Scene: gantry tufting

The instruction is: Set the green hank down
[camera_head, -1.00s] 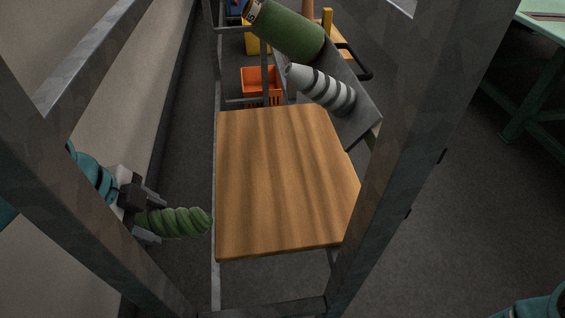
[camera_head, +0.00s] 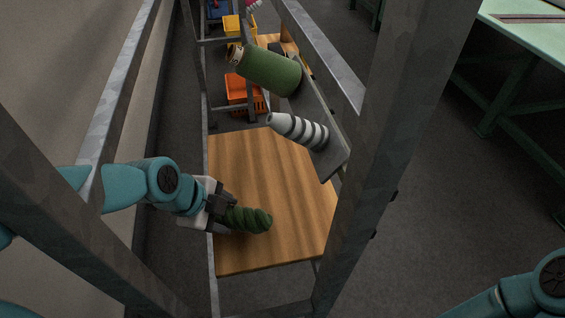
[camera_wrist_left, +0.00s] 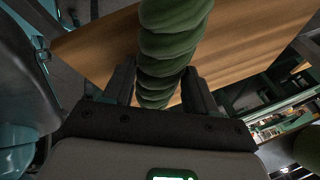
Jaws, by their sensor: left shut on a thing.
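The green hank (camera_head: 248,219) is a twisted dark green bundle. My left gripper (camera_head: 226,214) is shut on one end of it, and the hank sticks out to the right over the left part of the wooden board (camera_head: 270,180). In the left wrist view the hank (camera_wrist_left: 170,45) stands between the two fingers of the gripper (camera_wrist_left: 158,90), with the board (camera_wrist_left: 235,40) behind it. Whether the hank touches the board, I cannot tell. My right gripper is not in view; only part of my right arm shows at the lower right.
An orange crate (camera_head: 240,92) and a yellow bin (camera_head: 236,28) stand farther back. Metal posts (camera_head: 395,130) frame the board. Most of the board is bare.

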